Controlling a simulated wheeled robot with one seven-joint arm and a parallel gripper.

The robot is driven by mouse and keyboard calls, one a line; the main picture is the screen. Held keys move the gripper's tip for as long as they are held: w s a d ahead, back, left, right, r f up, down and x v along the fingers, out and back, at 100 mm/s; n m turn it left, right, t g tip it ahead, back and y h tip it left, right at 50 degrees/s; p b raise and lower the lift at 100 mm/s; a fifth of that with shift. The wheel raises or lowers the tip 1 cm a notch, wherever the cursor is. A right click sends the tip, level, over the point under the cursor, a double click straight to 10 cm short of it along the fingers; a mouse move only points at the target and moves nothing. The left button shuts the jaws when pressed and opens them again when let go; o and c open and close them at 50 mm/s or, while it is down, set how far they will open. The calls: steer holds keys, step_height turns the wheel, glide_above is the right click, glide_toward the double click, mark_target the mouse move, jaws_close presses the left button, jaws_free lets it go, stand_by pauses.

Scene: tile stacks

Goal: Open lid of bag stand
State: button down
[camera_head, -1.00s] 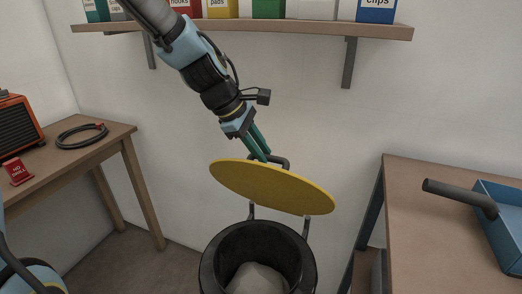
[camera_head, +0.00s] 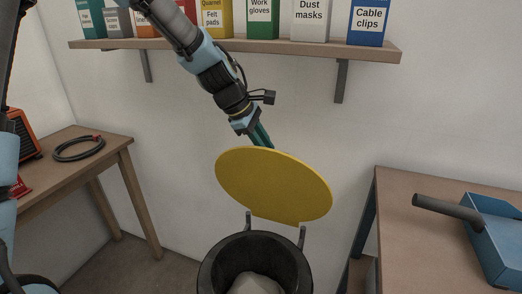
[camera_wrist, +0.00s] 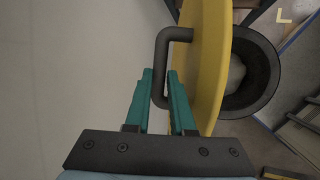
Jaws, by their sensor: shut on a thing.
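The bag stand (camera_head: 213,268) is a dark round bin with a pale bag (camera_head: 256,284) inside. Its yellow round lid (camera_head: 273,184) is raised and tilted steeply up at the back, with its underside facing the head camera. Two grey hinge arms join it to the stand. In the wrist view the lid (camera_wrist: 208,70) is seen nearly edge-on, with a dark bent handle (camera_wrist: 162,62) on its outer face. My gripper (camera_wrist: 160,75) has its green fingers shut on this handle. In the head view the fingers (camera_head: 262,135) are partly hidden behind the lid, and the handle is hidden.
A wooden table (camera_head: 95,165) with a coiled cable (camera_head: 78,148) stands at left.

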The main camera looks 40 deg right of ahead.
steer(key=shift+w, duration=0.1)
steer(key=c, duration=0.8)
jaws_free()
steer(key=shift+o, duration=0.2)
steer(key=b+v, duration=0.1)
steer(key=v, duration=0.9)
steer(key=shift+a+r+b, duration=0.15)
steer(key=shift+r+b, duration=0.2)
steer(key=shift+r, duration=0.05)
steer(key=shift+w, duration=0.15)
steer(key=w+a+f+m+t+y, duration=0.1)
steer(key=w+a+f, duration=0.2)
steer(key=a, duration=0.6)
steer(key=w+a+f+m+t+y, duration=0.1)
steer(key=w+a+f+m, duration=0.2)
steer(key=a, duration=0.7)
steer(key=s+a+f+m+y, duration=0.1)
steer(key=a+f, duration=0.1)
steer(key=a, duration=0.8)
steer(key=s+a+f+m+t+y, duration=0.1)
steer(key=s+a+f+m+y, duration=0.1)
steer(key=a, duration=0.9)
steer(key=shift+s+a+f, duration=0.15)
steer(key=shift+a+f, duration=0.05)
steer(key=shift+f, duration=0.45)
